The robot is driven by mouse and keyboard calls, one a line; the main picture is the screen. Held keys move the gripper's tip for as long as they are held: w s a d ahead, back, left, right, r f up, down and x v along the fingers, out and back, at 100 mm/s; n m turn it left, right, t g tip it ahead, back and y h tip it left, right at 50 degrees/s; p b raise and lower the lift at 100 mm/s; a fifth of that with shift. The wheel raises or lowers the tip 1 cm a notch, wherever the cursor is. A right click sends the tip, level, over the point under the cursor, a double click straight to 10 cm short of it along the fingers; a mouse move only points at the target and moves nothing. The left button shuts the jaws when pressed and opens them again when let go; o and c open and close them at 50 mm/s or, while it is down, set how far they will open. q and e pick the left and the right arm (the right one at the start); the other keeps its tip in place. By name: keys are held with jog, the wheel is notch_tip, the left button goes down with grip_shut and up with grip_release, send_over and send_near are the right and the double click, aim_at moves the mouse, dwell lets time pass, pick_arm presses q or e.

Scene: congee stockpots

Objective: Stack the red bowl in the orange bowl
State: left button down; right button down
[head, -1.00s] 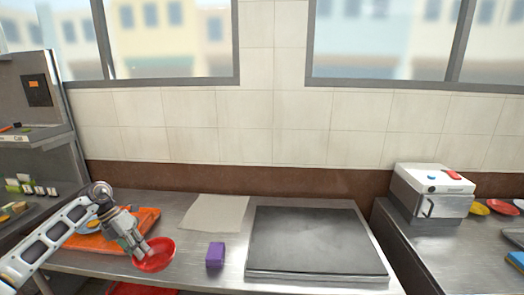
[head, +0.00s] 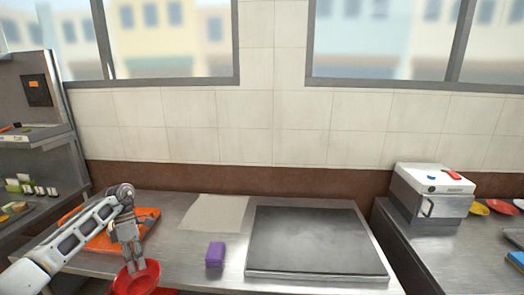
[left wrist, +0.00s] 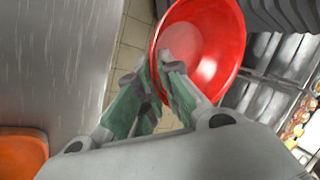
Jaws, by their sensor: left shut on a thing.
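My left gripper (head: 134,268) is shut on the rim of the red bowl (head: 148,280). The bowl is held tilted at the front edge of the steel counter. In the left wrist view the red bowl (left wrist: 212,45) is at the fingertips, with floor tiles below and beside it, so it is past the counter's edge. My right gripper is not in view.
An orange tray (head: 143,214) lies on the counter (head: 185,262), behind my left gripper. A purple block (head: 215,254), a pale sheet (head: 214,212) and a dark flat plate (head: 310,242) lie to the right. A white-topped box (head: 432,195) stands on the right counter.

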aim_at(140, 288)
pick_arm(q)
jog(key=m, duration=0.1)
jog(key=s+f+m+y, duration=0.1)
jog(key=shift+s+d+f+m+g, duration=0.15)
jog(key=shift+f+m+g, duration=0.15)
jog(key=shift+m, duration=0.1)
jog(key=f+m+y, duration=0.1)
jog(key=s+m, duration=0.1)
jog(key=m, duration=0.1)
jog(key=shift+s+d+f+y, duration=0.25)
jog(key=shift+d+f+y, duration=0.05)
jog(key=shift+f+y, duration=0.1)
jog(key=s+f+m, duration=0.1)
jog(key=s+d+f+m+y, duration=0.1)
jog(key=m, duration=0.1)
jog(key=s+f+m+y, duration=0.1)
jog(key=f+m, duration=0.1)
jog(key=shift+s+d, duration=0.25)
jog(key=shift+d, duration=0.05)
jog(key=shift+s+d+f+m+t+y, duration=1.95)
jog(key=shift+s+d+f+m, duration=1.8)
jog(key=shift+d+m, duration=2)
jog(key=w+d+r+m+t, duration=0.1)
jog(key=w+d+r, duration=0.4)
jog(key=w+r, duration=0.5)
jog(key=shift+w+r+m, duration=0.2)
jog(key=shift+r+m, duration=0.45)
jog(key=shift+r, duration=0.85)
